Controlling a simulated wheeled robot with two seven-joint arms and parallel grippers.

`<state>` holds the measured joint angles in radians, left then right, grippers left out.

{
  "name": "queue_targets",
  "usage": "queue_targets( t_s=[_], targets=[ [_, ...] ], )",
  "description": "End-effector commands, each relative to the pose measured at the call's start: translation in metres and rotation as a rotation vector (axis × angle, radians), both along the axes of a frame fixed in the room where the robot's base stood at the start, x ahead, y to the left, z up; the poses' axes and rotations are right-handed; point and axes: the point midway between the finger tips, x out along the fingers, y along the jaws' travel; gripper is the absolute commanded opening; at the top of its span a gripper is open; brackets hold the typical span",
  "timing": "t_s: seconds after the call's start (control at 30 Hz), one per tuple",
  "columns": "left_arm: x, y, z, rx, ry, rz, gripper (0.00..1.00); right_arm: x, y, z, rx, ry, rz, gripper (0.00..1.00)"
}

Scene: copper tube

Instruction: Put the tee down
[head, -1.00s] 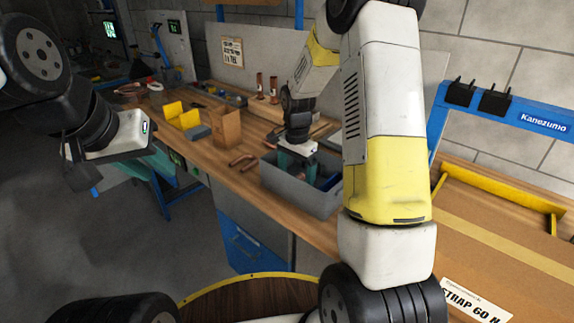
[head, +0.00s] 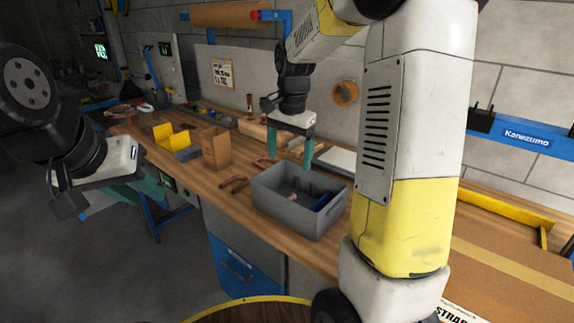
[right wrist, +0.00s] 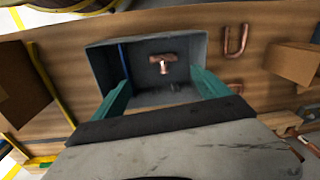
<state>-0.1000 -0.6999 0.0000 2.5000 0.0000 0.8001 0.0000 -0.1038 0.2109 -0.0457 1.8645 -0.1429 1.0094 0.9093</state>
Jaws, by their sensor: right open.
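The copper tee (right wrist: 162,64) lies on the floor of the grey bin (right wrist: 100,62) in the right wrist view. In the head view the tee (head: 292,197) is a small copper spot inside the grey bin (head: 284,217). My right gripper (head: 290,154) is open and empty above the bin's back side, apart from the tee. Its two teal fingers (right wrist: 164,90) stand wide apart in the right wrist view, with the tee beyond them. My left gripper (head: 66,198) hangs at the far left, away from the bench; its opening is unclear.
Copper U-bends (right wrist: 236,40) lie on the bench beside the bin. A cardboard box (head: 215,148) and a yellow holder (head: 172,136) stand to the bin's left. A blue item (head: 325,201) lies inside the bin. A blue frame (head: 520,134) stands at right.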

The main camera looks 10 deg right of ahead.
Motion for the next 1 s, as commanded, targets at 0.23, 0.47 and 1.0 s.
queue_targets(
  t_s=[0.23, 0.47, 1.0],
  targets=[
    [0.0, 0.0, 0.0, 0.0, 0.0, 0.0, 0.3, -0.091, 0.003, 0.066, 0.022, -0.228, 0.337, 0.86],
    [0.0, 0.0, 0.0, 0.0, 0.0, 0.0, 0.3, -0.171, 0.01, 0.083, -0.034, -0.43, 0.632, 0.86],
    [0.0, 0.0, 0.0, 0.0, 0.0, 0.0, 0.3, -0.211, 0.015, 0.078, -0.099, -0.542, 0.802, 0.86]
  ],
)
